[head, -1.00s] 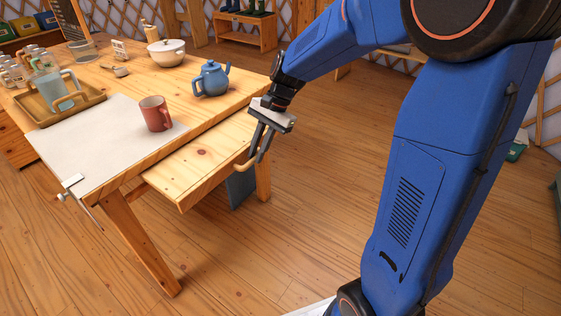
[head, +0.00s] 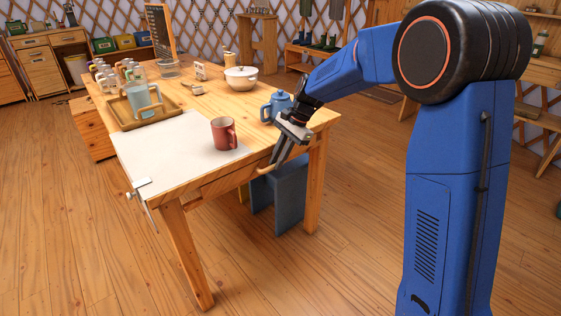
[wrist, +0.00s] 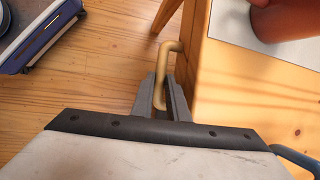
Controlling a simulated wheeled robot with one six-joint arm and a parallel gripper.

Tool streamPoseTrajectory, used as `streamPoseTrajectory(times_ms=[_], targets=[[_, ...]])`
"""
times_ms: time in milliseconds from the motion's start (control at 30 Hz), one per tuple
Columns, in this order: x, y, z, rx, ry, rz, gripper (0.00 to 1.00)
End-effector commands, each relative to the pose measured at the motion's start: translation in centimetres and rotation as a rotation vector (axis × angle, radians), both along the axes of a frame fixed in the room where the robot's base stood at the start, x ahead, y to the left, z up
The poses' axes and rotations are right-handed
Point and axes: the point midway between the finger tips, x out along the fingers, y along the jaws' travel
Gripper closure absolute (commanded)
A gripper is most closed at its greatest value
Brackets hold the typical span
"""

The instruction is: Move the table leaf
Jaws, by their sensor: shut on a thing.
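The wooden table (head: 190,95) has a light sheet on its near corner. The table leaf (head: 222,184) lies under the tabletop; only its front edge shows, about flush with the table's side. Its tan bar handle (head: 263,171) sticks out, and the handle also shows in the wrist view (wrist: 165,62). My gripper (head: 273,160) is at the table's near side, shut on this handle; its two fingers (wrist: 165,95) stand on either side of the bar in the wrist view.
A red mug (head: 222,134) and a blue teapot (head: 275,108) stand near the table edge by my gripper. A white pot (head: 241,79) and a tray (head: 140,118) with a pitcher are farther back. A blue-grey stool (head: 280,197) is under the table. Floor in front is clear.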

Motion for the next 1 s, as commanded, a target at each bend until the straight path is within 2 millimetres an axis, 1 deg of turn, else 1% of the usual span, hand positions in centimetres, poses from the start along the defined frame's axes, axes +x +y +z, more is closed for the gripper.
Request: streamPoseTrajectory(times_ms=[33,167,200,233,467,567,667,767,1000], targets=[[0.4,0.2,0.2,0.004,-0.011,-0.004,1.00],[0.5,0.2,0.3,0.005,-0.013,-0.005,1.00],[0.5,0.2,0.3,0.005,-0.014,-0.006,0.84],[0.5,0.2,0.3,0.005,-0.013,-0.005,0.78],[0.4,0.2,0.3,0.005,-0.012,-0.005,0.78],[0.5,0.0,0.6,0.005,-0.012,-0.005,0.78],[0.5,-0.4,1.5,0.005,-0.013,-0.004,0.78],[0.7,-1.1,3.0,0.005,-0.015,-0.006,0.78],[1.0,-3.2,7.3,0.003,-0.013,-0.005,0.78]])
